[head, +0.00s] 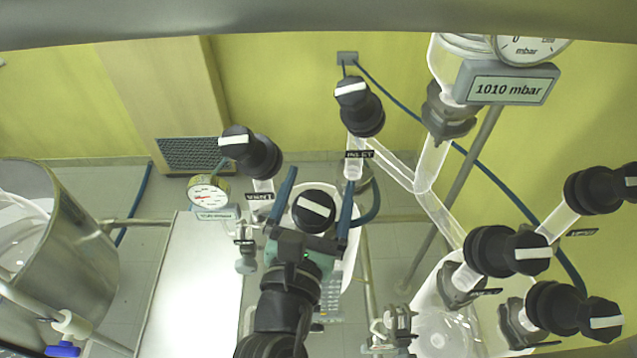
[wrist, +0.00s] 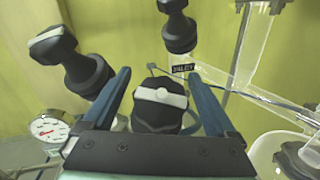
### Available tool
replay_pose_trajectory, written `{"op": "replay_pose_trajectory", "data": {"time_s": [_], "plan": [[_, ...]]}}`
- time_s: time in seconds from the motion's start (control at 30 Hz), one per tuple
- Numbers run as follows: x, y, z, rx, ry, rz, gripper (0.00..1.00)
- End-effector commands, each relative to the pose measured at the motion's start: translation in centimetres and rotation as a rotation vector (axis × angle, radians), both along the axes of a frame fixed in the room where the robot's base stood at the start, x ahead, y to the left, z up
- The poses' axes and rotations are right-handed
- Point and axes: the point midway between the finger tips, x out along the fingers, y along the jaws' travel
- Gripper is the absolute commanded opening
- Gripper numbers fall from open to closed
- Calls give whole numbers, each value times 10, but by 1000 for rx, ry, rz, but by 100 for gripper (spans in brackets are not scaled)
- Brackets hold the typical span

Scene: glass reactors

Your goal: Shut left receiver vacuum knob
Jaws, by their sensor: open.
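A black knob with a white bar (head: 315,211) sits between the two blue fingers of my gripper (head: 321,176) in the head view. The same knob also shows in the wrist view (wrist: 159,110), its white bar running nearly crosswise. My gripper (wrist: 160,75) is open, with one finger on each side of the knob and a visible gap to it. Its own label is hidden or unreadable, so I cannot confirm that it is the vacuum knob. The knob's lower part is hidden behind my gripper.
A knob labelled VENT (head: 250,151) stands to the left and one labelled INLET (head: 359,106) behind to the right. A round gauge (head: 208,192) is at the left. Glass tubing and several more black knobs (head: 508,251) fill the right. A steel vessel (head: 60,240) stands far left.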

Motion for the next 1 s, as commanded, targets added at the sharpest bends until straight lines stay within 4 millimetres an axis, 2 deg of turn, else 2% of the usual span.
{"op": "replay_pose_trajectory", "data": {"time_s": [0.17,0.63,1.0], "plan": [[0,0,0,0,0,-1,92],[0,0,0,1,0,-1,7],[-1,-1,-1,33,0,-54,6]]}}
